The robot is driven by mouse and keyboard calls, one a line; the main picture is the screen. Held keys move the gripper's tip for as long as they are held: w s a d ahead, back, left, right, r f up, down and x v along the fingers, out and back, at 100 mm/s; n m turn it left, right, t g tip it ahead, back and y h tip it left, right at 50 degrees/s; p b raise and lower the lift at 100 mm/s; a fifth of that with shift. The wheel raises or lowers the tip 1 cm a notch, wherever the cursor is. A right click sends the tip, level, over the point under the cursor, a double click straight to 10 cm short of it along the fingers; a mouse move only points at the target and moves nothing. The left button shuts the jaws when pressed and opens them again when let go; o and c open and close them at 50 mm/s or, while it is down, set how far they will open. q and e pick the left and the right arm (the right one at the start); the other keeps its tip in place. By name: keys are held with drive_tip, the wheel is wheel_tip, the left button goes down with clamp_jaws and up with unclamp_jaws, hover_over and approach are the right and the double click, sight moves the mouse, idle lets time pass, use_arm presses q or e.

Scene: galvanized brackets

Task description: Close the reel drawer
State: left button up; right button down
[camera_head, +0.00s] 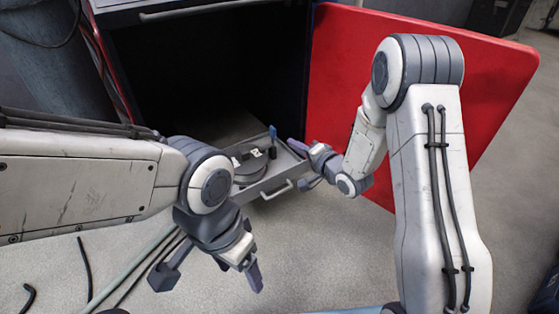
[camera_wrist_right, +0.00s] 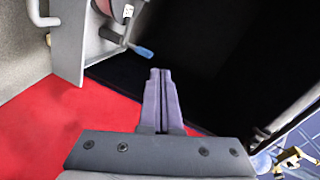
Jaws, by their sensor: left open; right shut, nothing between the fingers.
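The reel drawer (camera_head: 289,184) is a grey tray with a bar handle at its front. It sticks out of the bottom of a dark cabinet, with a dark reel (camera_head: 250,167) inside. In the right wrist view the shut fingers (camera_wrist_right: 161,75) point at the dark interior, with the drawer wall (camera_wrist_right: 70,40) at upper left. My left gripper (camera_head: 208,278) is open and empty, in front and left of the drawer.
The cabinet's red door (camera_head: 440,90) stands open on the right, behind my right arm; it also shows in the right wrist view (camera_wrist_right: 50,125). A blue-handled part (camera_head: 272,132) rises at the drawer. Floor before the drawer is clear.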

sight(275, 134)
drive_tip(key=d+f+m+t+y+b, duration=0.1)
drive_tip(key=d+f+m+t+b, duration=0.15)
drive_tip(key=f+b, duration=0.35)
drive_tip(key=shift+m+y, duration=0.3)
drive_tip(key=shift+m, duration=0.05)
drive_tip(key=b+x, duration=0.1)
drive_tip(key=x, duration=0.3)
drive_tip(key=b+x, duration=0.2)
drive_tip(key=x, duration=0.2)
drive_tip(key=f+b+x, duration=0.1)
drive_tip(key=b+x, duration=0.1)
drive_tip(key=x, duration=0.2)
drive_tip(key=shift+w+d+f, duration=0.1)
drive_tip(key=shift+w+d, duration=0.05)
drive_tip(key=shift+w, duration=0.3)
drive_tip(key=shift+w+a, duration=0.2)
drive_tip(key=shift+w, duration=0.15)
use_arm(q)
wheel_tip(275, 134, down, 14)
drive_tip(key=shift+r, duration=0.15)
use_arm(e)
drive_tip(key=shift+w, duration=0.1)
